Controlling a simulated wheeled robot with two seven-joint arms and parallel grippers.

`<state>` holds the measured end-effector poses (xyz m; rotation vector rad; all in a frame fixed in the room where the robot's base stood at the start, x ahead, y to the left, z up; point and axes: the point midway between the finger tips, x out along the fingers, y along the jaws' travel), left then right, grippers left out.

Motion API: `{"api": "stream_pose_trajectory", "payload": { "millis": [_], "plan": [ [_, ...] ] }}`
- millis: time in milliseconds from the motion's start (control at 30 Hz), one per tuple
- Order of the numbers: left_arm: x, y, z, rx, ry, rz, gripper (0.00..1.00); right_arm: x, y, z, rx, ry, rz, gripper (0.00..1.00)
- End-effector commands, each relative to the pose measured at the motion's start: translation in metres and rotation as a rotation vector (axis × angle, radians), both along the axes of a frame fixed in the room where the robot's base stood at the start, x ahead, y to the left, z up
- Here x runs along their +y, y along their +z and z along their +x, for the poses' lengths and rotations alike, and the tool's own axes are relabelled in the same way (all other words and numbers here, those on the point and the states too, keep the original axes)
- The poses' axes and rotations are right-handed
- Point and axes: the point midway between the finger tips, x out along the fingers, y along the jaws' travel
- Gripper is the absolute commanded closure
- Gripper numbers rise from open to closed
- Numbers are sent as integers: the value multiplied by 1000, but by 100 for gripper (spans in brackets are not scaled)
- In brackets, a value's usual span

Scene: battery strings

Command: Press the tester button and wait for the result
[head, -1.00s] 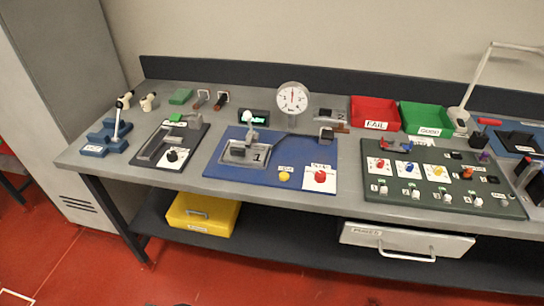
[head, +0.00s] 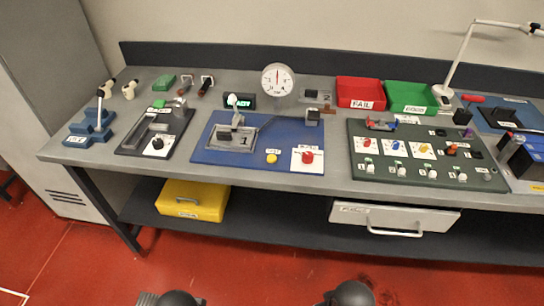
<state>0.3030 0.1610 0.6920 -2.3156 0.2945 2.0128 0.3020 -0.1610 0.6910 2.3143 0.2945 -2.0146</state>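A blue test board (head: 215,156) lies on the middle of the bench. It carries a grey clamp fixture marked 1 (head: 243,143) with a white-knobbed lever (head: 234,101). A yellow button (head: 272,158) with a small label sits near the board's front edge. A red button (head: 307,157) on a white plate sits to its right. Behind stand a small display (head: 240,102) with green lettering, too small to read surely, and a round white dial gauge (head: 278,79). Neither gripper is in view; nothing touches either button.
A dark green board (head: 400,172) with coloured knobs lies to the right. A red FAIL bin (head: 360,92) and a green bin (head: 411,97) stand behind it. A dark tray (head: 131,146) and a blue stand (head: 89,130) are at left. Dark rounded parts of mine show at the bottom edge.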

Motion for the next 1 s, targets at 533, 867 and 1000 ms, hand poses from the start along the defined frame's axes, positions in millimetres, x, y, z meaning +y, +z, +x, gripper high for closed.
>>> {"api": "stream_pose_trajectory", "payload": {
  "millis": [533,867,1000],
  "plan": [
    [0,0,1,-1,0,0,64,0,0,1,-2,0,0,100],
    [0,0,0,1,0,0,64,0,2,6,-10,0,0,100],
    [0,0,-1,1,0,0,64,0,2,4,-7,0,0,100]
  ]
}}
